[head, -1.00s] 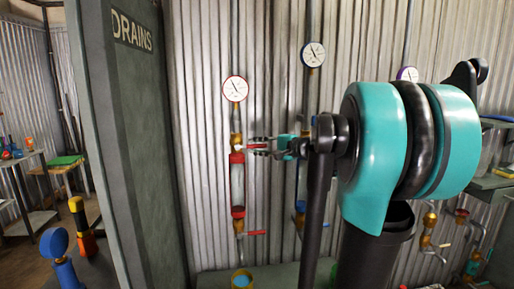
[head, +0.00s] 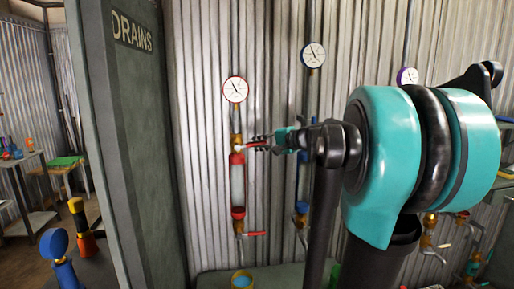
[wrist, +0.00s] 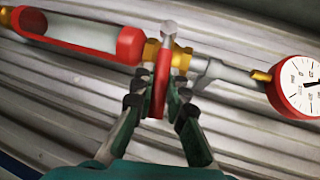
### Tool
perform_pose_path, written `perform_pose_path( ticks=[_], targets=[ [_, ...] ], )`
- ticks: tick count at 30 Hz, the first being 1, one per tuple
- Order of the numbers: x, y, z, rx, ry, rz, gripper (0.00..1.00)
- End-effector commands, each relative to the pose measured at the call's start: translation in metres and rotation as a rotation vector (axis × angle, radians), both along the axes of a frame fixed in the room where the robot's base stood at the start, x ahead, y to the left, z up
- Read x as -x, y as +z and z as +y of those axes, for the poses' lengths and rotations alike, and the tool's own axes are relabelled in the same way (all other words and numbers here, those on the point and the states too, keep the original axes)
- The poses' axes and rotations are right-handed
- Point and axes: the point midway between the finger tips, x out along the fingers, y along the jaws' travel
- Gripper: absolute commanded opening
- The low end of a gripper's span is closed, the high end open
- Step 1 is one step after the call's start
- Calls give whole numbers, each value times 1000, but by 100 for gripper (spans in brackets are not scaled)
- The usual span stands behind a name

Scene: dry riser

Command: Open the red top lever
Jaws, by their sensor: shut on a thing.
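The red top lever (wrist: 162,78) sits on a brass valve (wrist: 178,58) between the red-framed sight glass (wrist: 95,35) and the red-rimmed gauge (wrist: 300,88) in the wrist view. It stands out across the pipe. My gripper (wrist: 158,92) is shut on the lever, one dark fingertip on each side. In the head view my gripper (head: 272,141) reaches the valve from the right, just above the red sight glass (head: 237,185). The lever is small there and partly covered by the fingers.
A lower red lever (head: 254,234) is under the sight glass. A blue-rimmed gauge (head: 313,55) and its pipe stand to the right, behind my arm. A grey-green cabinet marked DRAINS (head: 130,150) stands at the left. A corrugated wall is behind the pipes.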

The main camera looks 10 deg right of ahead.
Motion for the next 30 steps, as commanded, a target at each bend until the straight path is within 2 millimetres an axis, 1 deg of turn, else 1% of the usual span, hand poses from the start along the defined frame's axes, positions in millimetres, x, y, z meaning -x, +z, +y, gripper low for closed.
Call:
perform_pose_path(
  ticks=[13,21,30],
  targets=[
    [1,28,12,414,4,-5,0],
    [1,42,25,669,6,-9,0],
    [1,52,42,950,6,-14,0]
  ],
)
